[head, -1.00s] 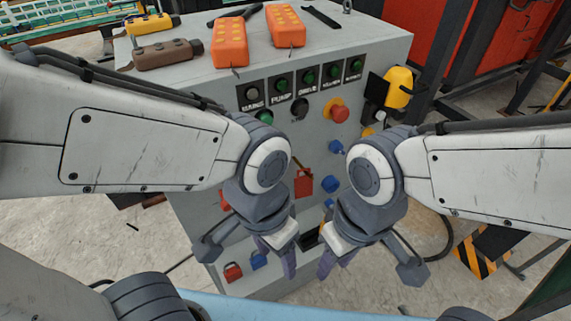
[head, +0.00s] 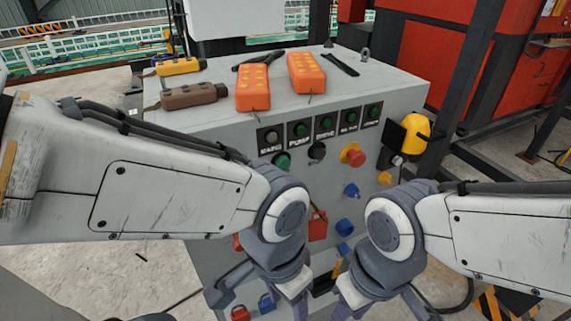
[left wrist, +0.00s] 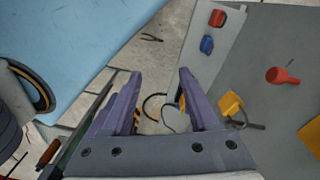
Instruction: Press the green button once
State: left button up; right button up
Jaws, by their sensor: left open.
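The green button (head: 282,161) is a round cap on the upper left of the grey control cabinet's front (head: 215,180), below a row of labelled lamps. My left gripper (head: 300,309) is low in front of the cabinet, below the button and apart from it. Its fingertips are cut off by the frame's bottom edge. In the left wrist view its purple fingers (left wrist: 158,75) are spread with nothing between them. My right gripper (head: 343,310) hangs beside it on the right; its fingertips are also cut off, so its opening cannot be told.
A black knob (head: 316,151) and a red mushroom button on a yellow base (head: 355,156) sit right of the green button. Orange pendants (head: 254,87) lie on the cabinet top. Red (head: 318,226) and blue (head: 345,227) fittings are lower on the front. A yellow beacon (head: 416,133) is at right.

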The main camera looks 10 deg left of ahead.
pick_arm(q)
grip_shut()
dwell(1.5)
